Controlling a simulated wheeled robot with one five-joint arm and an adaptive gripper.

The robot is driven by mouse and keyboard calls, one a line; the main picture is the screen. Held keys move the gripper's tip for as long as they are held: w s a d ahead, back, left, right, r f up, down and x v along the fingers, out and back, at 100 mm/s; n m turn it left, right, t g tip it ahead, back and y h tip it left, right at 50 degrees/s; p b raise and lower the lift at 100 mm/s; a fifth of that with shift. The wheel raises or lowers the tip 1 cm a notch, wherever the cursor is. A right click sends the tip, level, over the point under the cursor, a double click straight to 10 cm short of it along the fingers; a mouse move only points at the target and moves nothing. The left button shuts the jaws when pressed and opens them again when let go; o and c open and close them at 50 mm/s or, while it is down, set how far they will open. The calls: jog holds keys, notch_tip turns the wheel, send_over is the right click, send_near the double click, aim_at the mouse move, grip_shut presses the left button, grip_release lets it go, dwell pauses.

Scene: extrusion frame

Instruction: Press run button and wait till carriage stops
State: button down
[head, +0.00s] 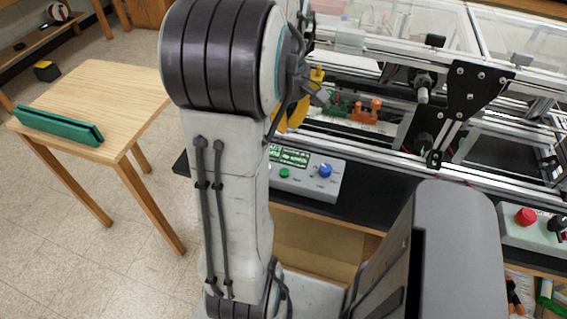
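A grey control box (320,190) sits on the dark bench edge, partly behind my arm. It has a lit green display (291,157), a green button (284,173) and a blue knob (325,170). My gripper (300,105), with yellow parts, is above and behind the box, mostly hidden by my arm. Whether its fingers are open or shut cannot be told. Inside the extrusion frame (480,75) are an orange part (366,112) and a green part (336,106). I cannot tell which part is the carriage.
A second control box (525,238) at right has a red button (526,215) and a black knob (557,223). A wooden table (105,85) with a green case (60,125) stands at left. Open floor surrounds it. Clear panels (400,18) cover the frame's back.

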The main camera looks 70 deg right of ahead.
aim_at(286, 169)
jog(key=shift+a+n, duration=0.2)
jog(key=shift+n, duration=1.1)
notch_tip(286, 169, down, 14)
jog(key=shift+f, duration=0.1)
dwell(0.5)
